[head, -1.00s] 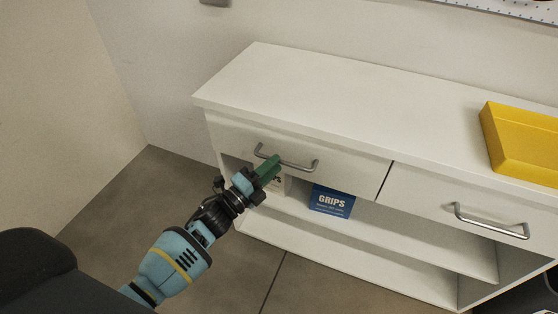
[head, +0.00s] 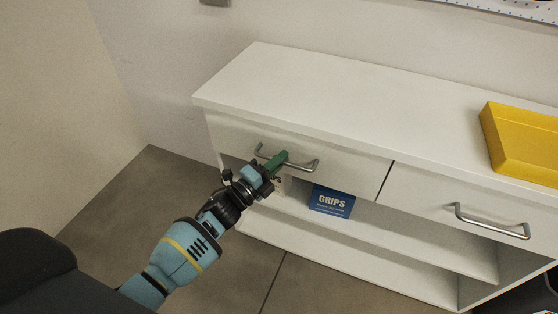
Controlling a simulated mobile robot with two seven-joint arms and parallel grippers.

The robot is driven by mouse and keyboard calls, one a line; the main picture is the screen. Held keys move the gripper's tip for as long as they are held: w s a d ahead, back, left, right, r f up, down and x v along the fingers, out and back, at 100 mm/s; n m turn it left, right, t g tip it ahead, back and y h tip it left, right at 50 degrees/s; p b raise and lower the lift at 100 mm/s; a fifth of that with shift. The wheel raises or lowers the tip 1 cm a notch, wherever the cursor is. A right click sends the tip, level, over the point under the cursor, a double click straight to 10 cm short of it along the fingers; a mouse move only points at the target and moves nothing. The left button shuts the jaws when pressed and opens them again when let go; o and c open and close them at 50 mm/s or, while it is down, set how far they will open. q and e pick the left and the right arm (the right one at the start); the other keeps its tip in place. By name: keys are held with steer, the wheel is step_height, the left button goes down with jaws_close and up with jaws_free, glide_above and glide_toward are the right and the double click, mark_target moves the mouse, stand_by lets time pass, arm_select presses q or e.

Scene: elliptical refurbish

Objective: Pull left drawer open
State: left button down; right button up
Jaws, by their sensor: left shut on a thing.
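The left drawer (head: 345,166) is a white front under the cabinet's top, and it looks closed. Its handle (head: 305,166) is a curved metal bar. My left gripper (head: 276,163), with green fingers, is at the left half of this handle and shut on it. The fingers hide the part of the bar between them. The right drawer (head: 428,206) has a similar metal handle (head: 492,222) and also looks closed. My right gripper is not in view.
The white cabinet's top (head: 330,105) carries a yellow tray (head: 522,145) at the right. A blue box marked GRIPS (head: 331,202) stands on the open shelf below the left drawer. The floor (head: 110,205) left of the cabinet is clear.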

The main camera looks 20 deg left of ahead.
arm_select(q)
steer(key=s+p, duration=0.5)
steer(key=s, duration=1.6)
steer(key=shift+s+a, duration=0.3)
steer(key=shift+a, duration=0.15)
steer(key=c, duration=1.5)
jaws_free()
steer(key=b+v, duration=0.1)
steer(key=v, duration=0.6)
steer(key=shift+s+a, duration=0.15)
steer(key=shift+s, duration=0.2)
